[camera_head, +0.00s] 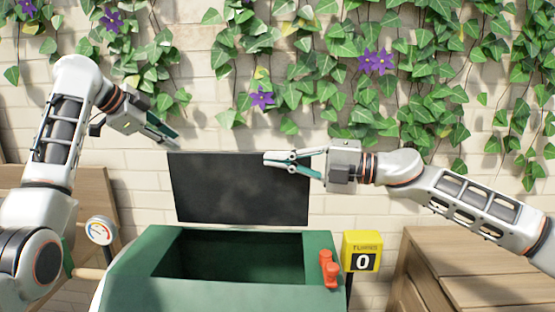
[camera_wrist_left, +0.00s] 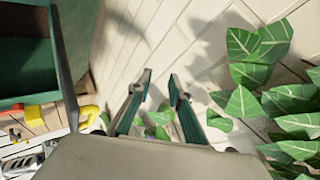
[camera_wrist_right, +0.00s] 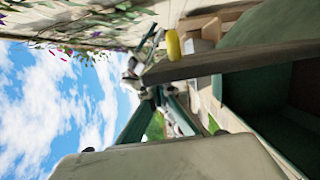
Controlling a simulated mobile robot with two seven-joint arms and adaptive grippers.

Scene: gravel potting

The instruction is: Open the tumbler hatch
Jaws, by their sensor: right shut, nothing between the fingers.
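The tumbler hatch (camera_head: 238,187), a dark flat panel, stands raised and nearly upright behind the green tumbler (camera_head: 125,268). The tumbler's rectangular opening (camera_head: 235,255) is uncovered, its inside dark green. My right gripper (camera_head: 267,157) is shut and empty at the hatch's upper right, overlapping its top edge in the head view; I cannot tell if they touch. My left gripper (camera_head: 172,143) is just above the hatch's top left corner. Its fingers also show in the left wrist view (camera_wrist_left: 160,80), apart with nothing between them. The hatch's edge crosses the right wrist view (camera_wrist_right: 230,62).
A red-orange latch (camera_head: 328,268) sits on the tumbler's right front. Right of it is a yellow counter (camera_head: 362,251) reading 0. A round gauge (camera_head: 101,230) stands at left. Wooden boxes (camera_head: 460,265) flank the tumbler. A brick wall with ivy (camera_head: 275,80) is behind.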

